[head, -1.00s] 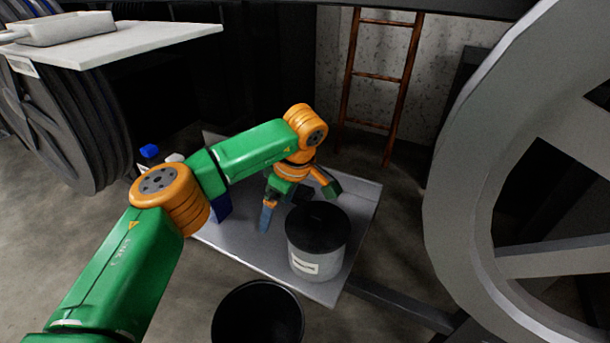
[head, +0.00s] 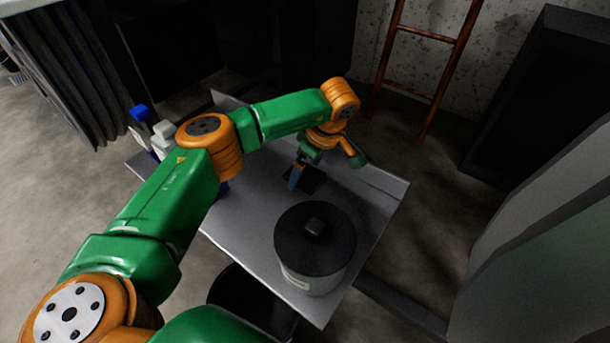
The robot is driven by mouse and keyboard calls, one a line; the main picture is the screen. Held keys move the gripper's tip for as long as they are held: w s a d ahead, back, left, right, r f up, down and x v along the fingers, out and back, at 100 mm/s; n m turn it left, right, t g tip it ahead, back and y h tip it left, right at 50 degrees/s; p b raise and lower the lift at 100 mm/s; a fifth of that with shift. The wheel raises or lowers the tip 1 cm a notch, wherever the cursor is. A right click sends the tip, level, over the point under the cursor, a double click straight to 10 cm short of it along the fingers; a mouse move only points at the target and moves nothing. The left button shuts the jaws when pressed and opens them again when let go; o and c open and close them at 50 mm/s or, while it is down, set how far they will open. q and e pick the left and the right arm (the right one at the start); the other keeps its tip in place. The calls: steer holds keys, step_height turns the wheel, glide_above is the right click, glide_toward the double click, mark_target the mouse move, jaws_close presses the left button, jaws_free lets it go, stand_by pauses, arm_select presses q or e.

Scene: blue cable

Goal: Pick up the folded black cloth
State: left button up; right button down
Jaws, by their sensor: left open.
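The black cloth (head: 314,183) shows as a small dark flat patch on the grey table (head: 384,205), behind the lidded canister. My left gripper (head: 325,172) is over the table at the cloth, its fingers spread apart and pointing down. My right gripper is not in view.
A grey canister with a black lid (head: 315,236) stands on the table in front of the cloth. A black bin (head: 240,296) is below the near edge. White and blue bottles (head: 161,133) stand at the left. A rusty ladder (head: 416,65) leans at the back.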

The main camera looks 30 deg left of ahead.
mark_target(306, 172)
arm_select(q)
steer(key=shift+f, duration=0.3)
stand_by(0.5)
